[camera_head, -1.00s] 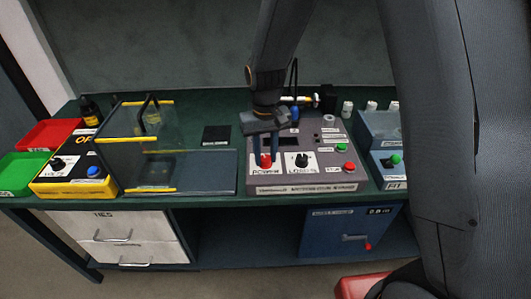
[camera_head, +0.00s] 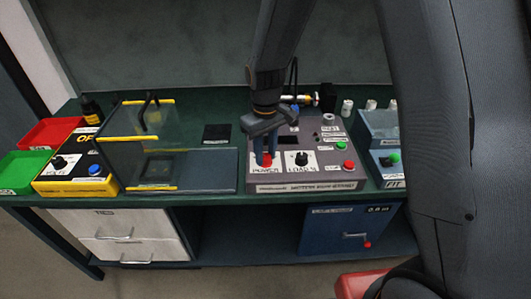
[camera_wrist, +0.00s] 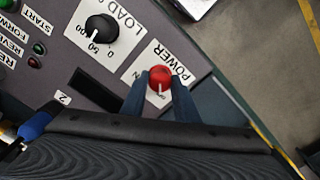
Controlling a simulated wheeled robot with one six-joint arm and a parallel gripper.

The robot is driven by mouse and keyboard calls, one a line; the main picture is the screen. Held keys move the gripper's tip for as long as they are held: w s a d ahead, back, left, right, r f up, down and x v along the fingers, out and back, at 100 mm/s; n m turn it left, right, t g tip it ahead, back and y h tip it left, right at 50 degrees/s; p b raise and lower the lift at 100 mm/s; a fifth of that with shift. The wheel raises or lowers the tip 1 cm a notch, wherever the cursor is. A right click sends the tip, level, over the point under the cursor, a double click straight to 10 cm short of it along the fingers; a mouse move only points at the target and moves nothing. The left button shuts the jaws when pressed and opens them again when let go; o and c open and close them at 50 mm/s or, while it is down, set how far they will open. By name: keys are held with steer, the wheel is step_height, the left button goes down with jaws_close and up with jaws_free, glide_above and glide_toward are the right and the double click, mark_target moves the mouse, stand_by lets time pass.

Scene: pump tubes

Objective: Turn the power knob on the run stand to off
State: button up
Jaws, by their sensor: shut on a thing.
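The run stand is a grey box (camera_head: 318,171) on the green bench, right of centre in the head view. Its red power knob (camera_head: 267,161) is at the left of its front panel, on a white POWER label. In the wrist view the round red knob (camera_wrist: 159,76) sits between my two dark fingers, with a white mark on its lower side. My gripper (camera_head: 266,159) reaches down from above and is shut on the knob. In the wrist view my gripper (camera_wrist: 161,80) hides part of the label; the letter N shows left of the knob.
The black load knob (camera_head: 302,159) stands just right of the power knob. Green and red buttons (camera_head: 348,165) are farther right. A clear guard with yellow edges (camera_head: 150,190) stands left of the stand. A blue unit (camera_head: 383,128) is close on its right.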

mark_target(266, 156)
steer(key=o, duration=1.1)
steer(key=shift+c, duration=0.2)
steer(key=shift+r, duration=0.1)
steer(key=shift+r+b, duration=0.85)
steer(key=shift+r, duration=3)
steer(key=shift+d, duration=0.1)
steer(key=s+d+m+t, duration=0.1)
steer(key=s+d+m, duration=0.5)
steer(key=s+d, duration=0.8)
steer(key=shift+s+d+f+m, duration=0.3)
steer(key=shift+s+d+f, duration=0.15)
steer(key=shift+s, duration=0.2)
